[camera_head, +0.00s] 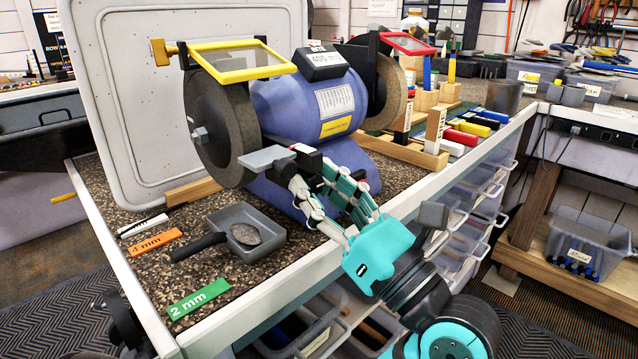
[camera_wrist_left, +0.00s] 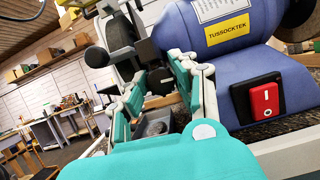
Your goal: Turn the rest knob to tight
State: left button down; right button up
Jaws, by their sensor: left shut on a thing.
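The bench grinder (camera_head: 310,100) has a blue body and stands on the speckled bench top. Its grey tool rest (camera_head: 265,158) sits in front of the left wheel (camera_head: 217,130), with a black block (camera_head: 308,158) at the rest's right end. My left gripper (camera_head: 316,182) reaches in from the front, its fingertips closed in around the rest's mount below that block. The rest knob is mostly hidden between the fingers, so its turn angle cannot be read. In the left wrist view the fingers (camera_wrist_left: 152,88) point at the dark parts beside the wheel. My right gripper is not in view.
A grey tray (camera_head: 245,232) and green 2 mm (camera_head: 199,298) and orange 4 mm (camera_head: 155,243) strips lie front left. A red switch (camera_wrist_left: 264,100) is right of the fingers. A wooden rack (camera_head: 432,140) and coloured blocks stand to the right.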

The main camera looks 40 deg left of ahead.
pick_arm(q)
jog(key=shift+m, duration=0.4)
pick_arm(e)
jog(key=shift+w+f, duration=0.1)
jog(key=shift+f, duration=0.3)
pick_arm(q)
jog(key=c, duration=1)
grip_release()
jog(key=shift+c, duration=0.2)
